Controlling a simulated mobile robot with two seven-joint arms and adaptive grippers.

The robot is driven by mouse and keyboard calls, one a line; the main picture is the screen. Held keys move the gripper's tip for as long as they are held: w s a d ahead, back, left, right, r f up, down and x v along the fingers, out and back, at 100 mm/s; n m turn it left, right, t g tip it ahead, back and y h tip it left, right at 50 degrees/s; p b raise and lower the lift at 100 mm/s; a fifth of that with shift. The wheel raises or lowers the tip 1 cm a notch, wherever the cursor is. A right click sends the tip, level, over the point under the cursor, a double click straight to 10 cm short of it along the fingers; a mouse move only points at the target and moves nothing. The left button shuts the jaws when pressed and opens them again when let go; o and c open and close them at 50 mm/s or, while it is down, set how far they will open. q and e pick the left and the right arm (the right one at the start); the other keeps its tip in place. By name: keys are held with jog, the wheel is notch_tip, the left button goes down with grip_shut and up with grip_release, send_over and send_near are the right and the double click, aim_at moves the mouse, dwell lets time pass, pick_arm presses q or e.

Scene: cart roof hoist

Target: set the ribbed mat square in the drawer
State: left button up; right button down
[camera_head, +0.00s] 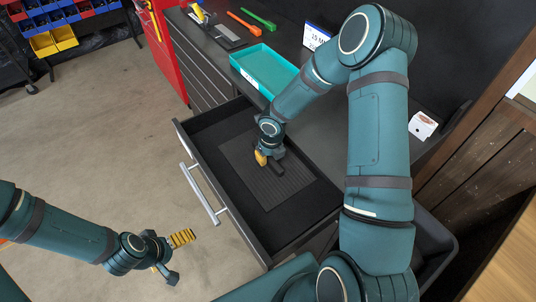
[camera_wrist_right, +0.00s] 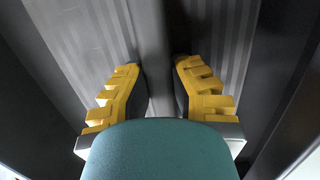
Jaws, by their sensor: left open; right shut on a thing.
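The ribbed mat (camera_head: 240,158) is a dark grey rectangle lying on the floor of the open drawer (camera_head: 207,215). Its sides look roughly in line with the drawer walls; I cannot tell whether it is exactly square. In the right wrist view its ribbed surface (camera_wrist_right: 85,45) shows on both sides of a dark raised strip (camera_wrist_right: 152,30). My right gripper (camera_head: 268,160) points down over the mat, its yellow fingers shut on this strip, which seems part of the mat. The arm hides some of the mat's far side. My left gripper (camera_head: 178,257) is open and empty, outside the drawer over the floor.
A teal tray (camera_head: 262,68) stands on the dark worktop behind the drawer, with green and orange tools (camera_head: 258,20) further back. A small white box (camera_head: 423,125) is to the right. The drawer's bar handle (camera_head: 202,195) faces clear floor.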

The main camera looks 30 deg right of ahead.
jog(key=shift+f, duration=0.4)
jog(key=shift+f, duration=0.25)
dwell(0.4)
jog(key=c, duration=0.9)
grip_release()
jog(key=r, duration=0.4)
jog(key=s+r, duration=0.1)
jog(key=r, duration=0.7)
jog(key=shift+s+d, duration=0.2)
jog(key=shift+s, duration=0.1)
